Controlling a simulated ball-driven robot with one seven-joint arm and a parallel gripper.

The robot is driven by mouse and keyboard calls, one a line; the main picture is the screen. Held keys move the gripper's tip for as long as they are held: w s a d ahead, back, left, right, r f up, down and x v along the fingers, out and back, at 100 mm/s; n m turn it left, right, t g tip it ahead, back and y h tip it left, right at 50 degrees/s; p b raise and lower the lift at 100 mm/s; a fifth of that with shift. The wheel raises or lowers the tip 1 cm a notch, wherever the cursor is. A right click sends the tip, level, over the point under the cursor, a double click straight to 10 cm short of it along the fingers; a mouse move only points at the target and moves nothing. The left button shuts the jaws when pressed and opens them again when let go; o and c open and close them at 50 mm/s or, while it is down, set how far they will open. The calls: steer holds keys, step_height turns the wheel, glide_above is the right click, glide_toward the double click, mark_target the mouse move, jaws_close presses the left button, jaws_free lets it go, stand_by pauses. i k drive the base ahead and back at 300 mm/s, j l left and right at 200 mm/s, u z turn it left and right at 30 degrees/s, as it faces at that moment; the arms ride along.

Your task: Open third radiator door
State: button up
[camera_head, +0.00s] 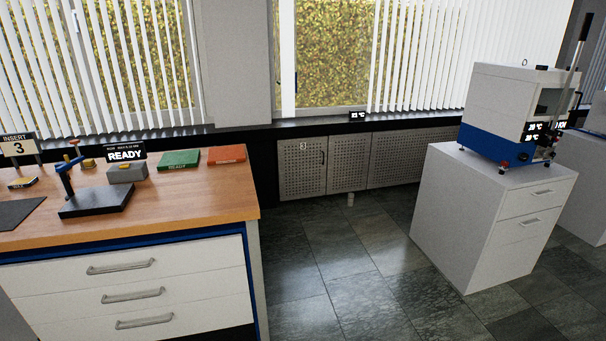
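A row of grey perforated radiator doors runs along the back wall under the window sill. I cannot tell which is the third door, since the workbench may hide others to the left. My gripper is not in view.
A wooden-topped workbench (190,208) with white drawers fills the left. A white cabinet (465,225) bearing a blue and white press (510,115) stands at right. Dark tiled floor (335,245) between them is clear up to the radiator doors. A small display (357,115) sits on the sill.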

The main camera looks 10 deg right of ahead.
mark_target(302, 162)
steer(key=i+z, duration=0.15)
steer(key=i, duration=4.2)
steer(key=i+z, duration=0.1)
steer(key=i, duration=0.45)
steer(key=i+j, duration=0.15)
steer(key=i, duration=0.35)
steer(key=i+j+z, duration=0.15)
steer(key=i, duration=0.35)
